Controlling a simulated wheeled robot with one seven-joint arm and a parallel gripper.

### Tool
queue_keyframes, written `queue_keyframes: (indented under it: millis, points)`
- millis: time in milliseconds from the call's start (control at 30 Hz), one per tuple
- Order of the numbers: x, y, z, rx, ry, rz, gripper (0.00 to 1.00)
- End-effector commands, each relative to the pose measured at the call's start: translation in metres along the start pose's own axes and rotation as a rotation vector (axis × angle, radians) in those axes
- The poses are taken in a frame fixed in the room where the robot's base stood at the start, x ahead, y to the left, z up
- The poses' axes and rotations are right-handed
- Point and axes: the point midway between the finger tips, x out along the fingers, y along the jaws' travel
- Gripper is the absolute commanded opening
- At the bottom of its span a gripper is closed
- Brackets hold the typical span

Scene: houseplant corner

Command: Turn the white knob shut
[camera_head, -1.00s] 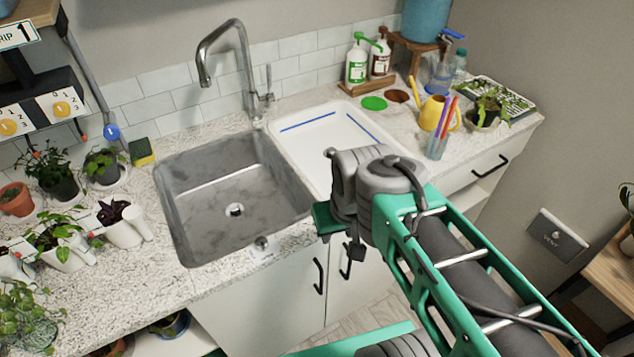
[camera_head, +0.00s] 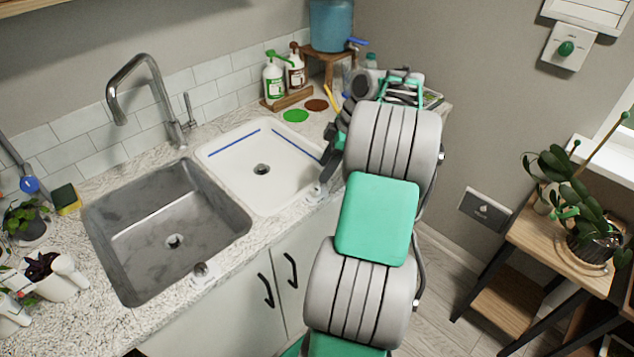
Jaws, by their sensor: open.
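Two small knobs sit on the counter's front edge. One pale knob (camera_head: 317,189) is in front of the white basin (camera_head: 232,153); the other, greyish knob (camera_head: 201,269) is in front of the grey steel sink (camera_head: 125,238). Both are small, and I cannot tell their exact colour or how far they are turned. My gripper (camera_head: 328,158) is partly hidden by my arm. Its dark fingers are open above the right side of the white basin, above and apart from the pale knob.
A tap (camera_head: 150,90) stands behind the sinks. Soap bottles (camera_head: 273,80) and a blue water tank (camera_head: 333,25) are at the back. Potted plants stand on the left counter and the right wooden stand (camera_head: 540,240). A green wall dial (camera_head: 566,48) is at upper right.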

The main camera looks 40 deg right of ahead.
Motion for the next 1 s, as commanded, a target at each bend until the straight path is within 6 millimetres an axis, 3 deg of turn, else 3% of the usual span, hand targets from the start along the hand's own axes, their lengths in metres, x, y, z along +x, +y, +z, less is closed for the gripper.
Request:
queue_keyframes:
  millis: [67,400,500,767,1000]
  points:
    - [0.004,0.002,0.007,-0.019,0.006,-0.002,0.49]
    - [0.063,0.002,0.006,-0.018,0.005,-0.002,0.49]
    - [0.072,0.003,0.006,-0.017,0.005,0.002,0.49]
    - [0.076,0.003,0.006,-0.017,0.004,0.002,0.49]
    - [0.076,0.003,0.006,-0.016,0.004,0.002,0.31]
